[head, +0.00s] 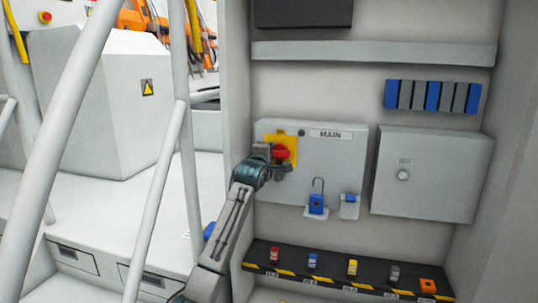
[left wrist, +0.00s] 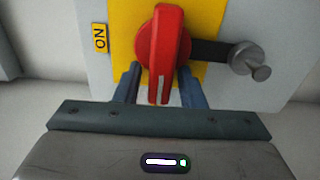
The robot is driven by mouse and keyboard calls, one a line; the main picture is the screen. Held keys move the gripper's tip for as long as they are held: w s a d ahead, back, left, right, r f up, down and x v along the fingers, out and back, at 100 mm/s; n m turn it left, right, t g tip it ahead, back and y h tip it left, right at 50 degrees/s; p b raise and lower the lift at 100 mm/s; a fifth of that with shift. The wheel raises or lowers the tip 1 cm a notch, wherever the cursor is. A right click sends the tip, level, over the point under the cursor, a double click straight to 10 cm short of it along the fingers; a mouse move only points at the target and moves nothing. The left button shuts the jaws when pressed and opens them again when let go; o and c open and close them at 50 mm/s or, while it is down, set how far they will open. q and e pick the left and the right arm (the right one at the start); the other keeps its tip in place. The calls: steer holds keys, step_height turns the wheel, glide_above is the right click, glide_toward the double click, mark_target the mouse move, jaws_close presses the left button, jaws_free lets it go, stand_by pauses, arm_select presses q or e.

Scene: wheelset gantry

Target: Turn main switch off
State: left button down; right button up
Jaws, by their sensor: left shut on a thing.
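The main switch is a red rotary handle (head: 281,153) on a yellow plate (head: 270,141), on the grey box labelled MAIN (head: 340,160). In the left wrist view the red handle (left wrist: 163,52) stands upright in the picture, with an ON label (left wrist: 100,38) to its left. My left gripper (head: 272,158) is at the handle. Its two fingers in the left wrist view (left wrist: 160,88) sit either side of the handle's lower part, shut on it. The fingertips are partly hidden behind the red knob. My right gripper is not in view.
A dark bar with a grey round knob (left wrist: 245,60) sticks out beside the handle. A grey box with a round knob (head: 430,175) is to the right. A striped shelf (head: 330,279) below holds several small coloured items.

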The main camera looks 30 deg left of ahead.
arm_select(q)
steer(key=c, duration=1.3)
jaws_free()
steer(key=shift+d, duration=0.1)
steer(key=shift+w, duration=0.2)
steer(key=b+v, duration=0.3)
steer(key=v, duration=0.7)
steer(key=shift+s+d, duration=0.1)
steer(key=shift+s, duration=0.3)
